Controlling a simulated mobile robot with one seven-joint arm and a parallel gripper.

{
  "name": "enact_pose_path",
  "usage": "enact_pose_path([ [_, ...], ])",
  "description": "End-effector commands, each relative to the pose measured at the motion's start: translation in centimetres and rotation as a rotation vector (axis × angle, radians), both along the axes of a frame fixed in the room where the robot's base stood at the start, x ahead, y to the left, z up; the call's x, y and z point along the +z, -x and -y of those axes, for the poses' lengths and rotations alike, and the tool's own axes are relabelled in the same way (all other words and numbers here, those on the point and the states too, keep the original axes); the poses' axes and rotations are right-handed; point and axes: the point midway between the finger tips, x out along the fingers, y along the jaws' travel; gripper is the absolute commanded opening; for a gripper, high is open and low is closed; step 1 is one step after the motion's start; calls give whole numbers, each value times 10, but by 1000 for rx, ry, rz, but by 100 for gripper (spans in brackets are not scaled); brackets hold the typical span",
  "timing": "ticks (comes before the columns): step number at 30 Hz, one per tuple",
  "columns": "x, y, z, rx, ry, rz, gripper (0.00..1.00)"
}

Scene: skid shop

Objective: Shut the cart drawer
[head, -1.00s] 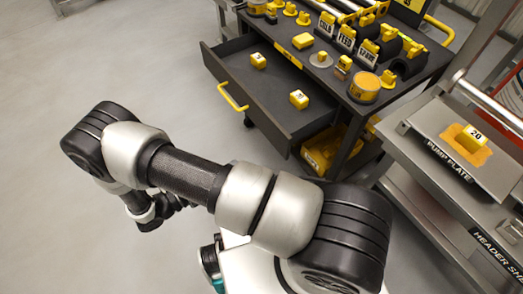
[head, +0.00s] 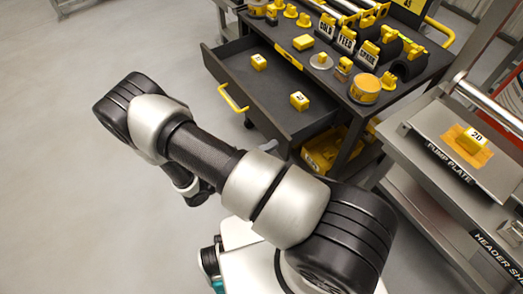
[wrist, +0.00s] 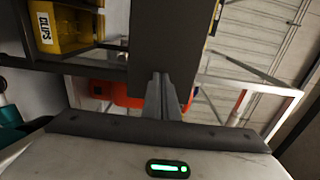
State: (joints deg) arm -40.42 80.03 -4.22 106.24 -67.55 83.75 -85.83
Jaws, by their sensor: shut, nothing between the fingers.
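The cart drawer (head: 262,92) is pulled out from the dark cart (head: 345,85) in the head view. It has a yellow handle (head: 233,98) on its front, and two small yellow blocks (head: 299,101) lie in it. My arm reaches across the lower left of the head view, and my gripper is mostly hidden behind it there, apart from the drawer in the picture. In the wrist view my gripper (wrist: 163,85) is shut and empty, its fingers together in front of a dark panel.
The cart top carries several yellow and black parts and labelled holders (head: 346,42). A yellow bin (head: 322,150) sits on its lower shelf. A grey stand marked PUMP PLATE (head: 425,125) is close on the right. The floor (head: 60,200) at the left is clear.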

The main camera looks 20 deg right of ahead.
Motion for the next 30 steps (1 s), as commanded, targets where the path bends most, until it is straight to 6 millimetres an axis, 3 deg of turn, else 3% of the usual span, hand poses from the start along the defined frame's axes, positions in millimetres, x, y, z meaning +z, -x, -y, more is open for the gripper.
enact_pose_path([
  [11, 0, -1, 2, 0, 1, 0, 0],
  [16, 0, -4, 16, -2, 1, -1, 0],
  [20, 1, -10, 38, -3, 3, -1, 0],
  [30, 1, -34, 120, -4, 4, -1, 0],
])
